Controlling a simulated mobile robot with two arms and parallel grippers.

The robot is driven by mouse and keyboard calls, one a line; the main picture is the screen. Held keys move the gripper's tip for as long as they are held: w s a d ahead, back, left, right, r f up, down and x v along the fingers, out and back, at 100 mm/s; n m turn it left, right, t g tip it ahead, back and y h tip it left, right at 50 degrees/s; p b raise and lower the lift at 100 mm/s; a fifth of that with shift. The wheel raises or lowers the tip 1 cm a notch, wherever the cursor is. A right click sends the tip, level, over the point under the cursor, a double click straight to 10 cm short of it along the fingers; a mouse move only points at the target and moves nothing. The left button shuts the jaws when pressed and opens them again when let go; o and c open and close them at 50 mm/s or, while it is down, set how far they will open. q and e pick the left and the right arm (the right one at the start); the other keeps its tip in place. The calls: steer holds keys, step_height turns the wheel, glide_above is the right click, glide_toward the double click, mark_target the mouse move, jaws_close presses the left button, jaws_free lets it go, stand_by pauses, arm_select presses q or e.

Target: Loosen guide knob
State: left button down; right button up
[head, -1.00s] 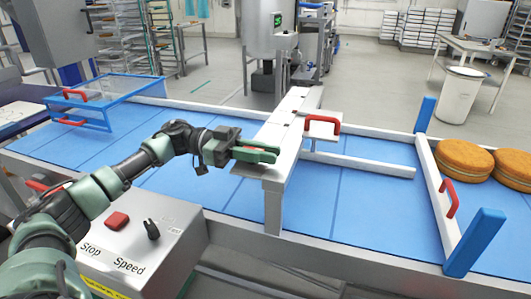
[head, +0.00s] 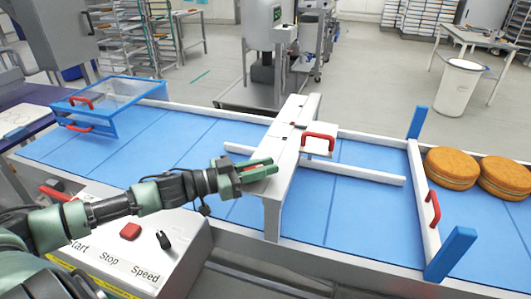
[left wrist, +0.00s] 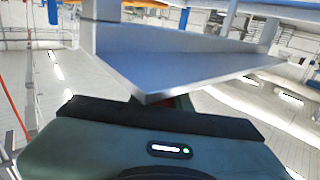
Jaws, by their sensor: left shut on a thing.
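My left gripper (head: 264,170) is at the near left side of the white bridge (head: 290,165) that crosses the blue conveyor. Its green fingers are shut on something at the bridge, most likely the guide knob. The knob itself is hidden by the fingers and cannot be made out clearly. In the left wrist view, the green gripper body (left wrist: 150,150) fills the bottom, and a grey metal plate (left wrist: 170,65) lies just beyond it and covers the fingertips. A pale guide rail (head: 355,173) runs lengthwise under the bridge, above the belt. My right gripper is not in view.
A red handle (head: 320,137) sits on a white plate on the bridge. A blue-framed clear box (head: 115,100) stands at the belt's left. A control box (head: 150,250) with a red button is below my arm. Large orange-brown rounds (head: 452,168) lie beyond the right-hand gate (head: 424,200).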

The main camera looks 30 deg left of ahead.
arm_select(q)
steer(key=n+t+y+p, duration=0.1)
steer(key=n+y+p, duration=0.1)
steer(key=y+p, duration=0.1)
steer(key=n+t+y+p, duration=0.1)
steer(key=n+y, duration=0.1)
steer(key=shift+w+a+r+t+p, duration=0.15)
steer(key=shift+a+r+t+p, duration=0.15)
steer(key=shift+a+r+p, duration=0.1)
steer(key=y, duration=0.1)
steer(key=n+y+p, duration=0.1)
steer(key=y, duration=0.1)
steer(key=shift+w+a+f+n+t, duration=0.1)
steer(key=shift+a+f+n+t, duration=0.1)
steer(key=shift+n+t, duration=0.1)
steer(key=n+y, duration=0.2)
steer(key=y, duration=0.1)
steer(key=shift+a+p, duration=0.3)
steer(key=shift+p, duration=0.1)
steer(key=shift+a+n+y, duration=0.25)
steer(key=shift+n+y, duration=0.85)
steer(key=shift+y, duration=0.7)
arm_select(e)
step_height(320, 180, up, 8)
arm_select(q)
steer(key=shift+a, duration=0.1)
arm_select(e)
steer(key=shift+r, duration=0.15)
